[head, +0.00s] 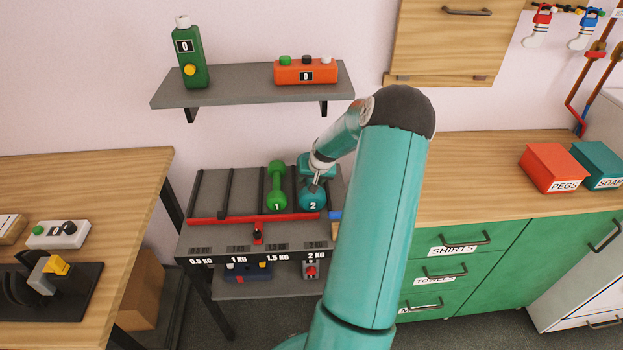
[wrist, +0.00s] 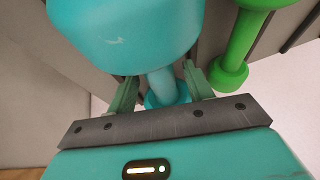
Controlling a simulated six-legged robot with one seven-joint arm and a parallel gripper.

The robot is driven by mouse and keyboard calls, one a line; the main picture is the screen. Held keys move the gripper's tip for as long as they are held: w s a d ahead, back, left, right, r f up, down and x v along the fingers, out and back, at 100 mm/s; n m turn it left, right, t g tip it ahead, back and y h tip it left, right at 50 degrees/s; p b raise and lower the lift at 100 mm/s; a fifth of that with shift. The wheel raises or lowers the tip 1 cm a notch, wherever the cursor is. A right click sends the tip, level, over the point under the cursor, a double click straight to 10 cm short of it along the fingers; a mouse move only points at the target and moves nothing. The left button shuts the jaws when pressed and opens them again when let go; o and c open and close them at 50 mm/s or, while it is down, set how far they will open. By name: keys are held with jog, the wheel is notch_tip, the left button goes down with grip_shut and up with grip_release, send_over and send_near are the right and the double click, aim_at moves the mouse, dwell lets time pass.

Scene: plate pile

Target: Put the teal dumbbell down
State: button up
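The teal dumbbell (head: 312,198), marked 2, is at the right end of the grey dumbbell rack (head: 215,241), just right of the green dumbbell (head: 276,188). My gripper (head: 316,183) reaches it from above and behind my arm. In the wrist view the teal dumbbell (wrist: 130,35) fills the top, with its handle between the two fingers of my gripper (wrist: 160,90). The fingers stand on both sides of the handle; small gaps seem to show, but contact is hard to judge. Whether the dumbbell rests on the rack is unclear.
The green dumbbell also shows in the wrist view (wrist: 240,45), close to the right finger. A red bar (head: 250,217) runs along the rack front. A grey shelf (head: 235,85) is above. Wooden worktops flank the rack, one at left (head: 110,175) and one at right (head: 470,190).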

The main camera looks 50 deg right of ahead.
jog(key=v, duration=1.2)
jog(key=shift+r, duration=0.15)
jog(key=w+a+r+n, duration=0.1)
jog(key=a+r+n, duration=0.1)
jog(key=a+r, duration=0.5)
jog(key=w+a+r+n, duration=0.2)
jog(key=a, duration=0.9)
jog(key=w+a+r+n, duration=0.1)
jog(key=a+r+n, duration=0.1)
jog(key=a+r, duration=0.5)
jog(key=s+a+r+n+y, duration=0.1)
jog(key=s+a+n, duration=0.1)
jog(key=s+a, duration=0.4)
jog(key=s+a+r+n+t+y, duration=0.1)
jog(key=s+a, duration=0.6)
jog(key=a, duration=0.8)
jog(key=shift+s+a+r+n, duration=0.2)
jog(key=shift+a+r+n, duration=0.15)
jog(key=shift+r+n, duration=0.25)
jog(key=c, duration=0.4)
jog(key=shift+o, duration=0.2)
